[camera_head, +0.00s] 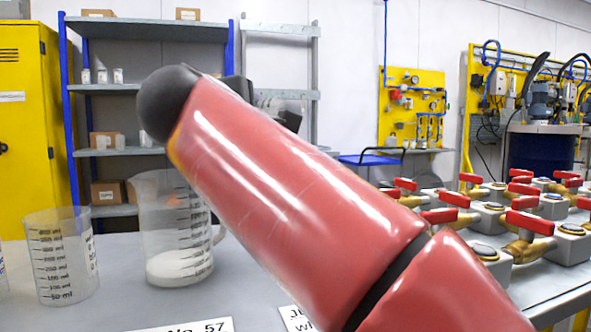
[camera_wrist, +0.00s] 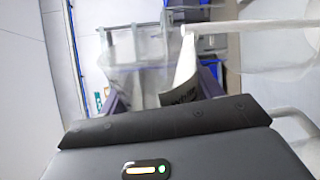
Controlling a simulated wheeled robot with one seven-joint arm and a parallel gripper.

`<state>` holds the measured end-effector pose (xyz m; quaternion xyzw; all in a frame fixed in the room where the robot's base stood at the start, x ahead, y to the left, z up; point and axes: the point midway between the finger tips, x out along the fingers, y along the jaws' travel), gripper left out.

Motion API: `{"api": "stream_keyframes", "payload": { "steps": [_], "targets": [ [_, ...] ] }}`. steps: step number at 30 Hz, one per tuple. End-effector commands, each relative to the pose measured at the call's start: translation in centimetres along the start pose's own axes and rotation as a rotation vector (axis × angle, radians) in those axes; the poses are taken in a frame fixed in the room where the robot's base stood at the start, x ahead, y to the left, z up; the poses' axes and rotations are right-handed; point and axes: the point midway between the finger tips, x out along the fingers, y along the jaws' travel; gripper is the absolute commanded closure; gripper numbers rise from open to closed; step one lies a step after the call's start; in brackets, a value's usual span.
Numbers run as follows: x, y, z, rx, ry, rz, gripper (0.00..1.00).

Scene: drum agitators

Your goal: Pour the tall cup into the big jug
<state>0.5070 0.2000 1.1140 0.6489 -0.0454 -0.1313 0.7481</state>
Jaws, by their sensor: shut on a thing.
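The big jug (camera_head: 178,232) is clear, with black marks and a handle on its right side. It stands upright on the grey table, with white contents at its bottom. My red arm crosses in front of its upper right, and my gripper is mostly hidden behind the arm in the head view. In the wrist view my gripper (camera_wrist: 160,90) is shut on a clear, see-through cup (camera_wrist: 135,68), which looks like the tall cup. The cup's contents and exact tilt cannot be told. Another see-through vessel (camera_wrist: 278,48) shows at the right of the wrist view.
A clear measuring beaker (camera_head: 62,262) stands left of the jug. Paper labels (camera_head: 190,326) lie at the table's front. Several red-handled brass valves (camera_head: 525,235) fill the right side. A grey shelf (camera_head: 150,24) with blue posts and a yellow cabinet (camera_head: 22,120) stand behind.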

Motion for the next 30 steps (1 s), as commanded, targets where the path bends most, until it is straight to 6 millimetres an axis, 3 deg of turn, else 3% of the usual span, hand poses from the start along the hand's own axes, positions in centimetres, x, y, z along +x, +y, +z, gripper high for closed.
{"api": "stream_keyframes", "payload": {
  "steps": [30],
  "targets": [
    [-0.03,0.36,0.29,0.086,0.009,0.000,0.68]
  ]
}}
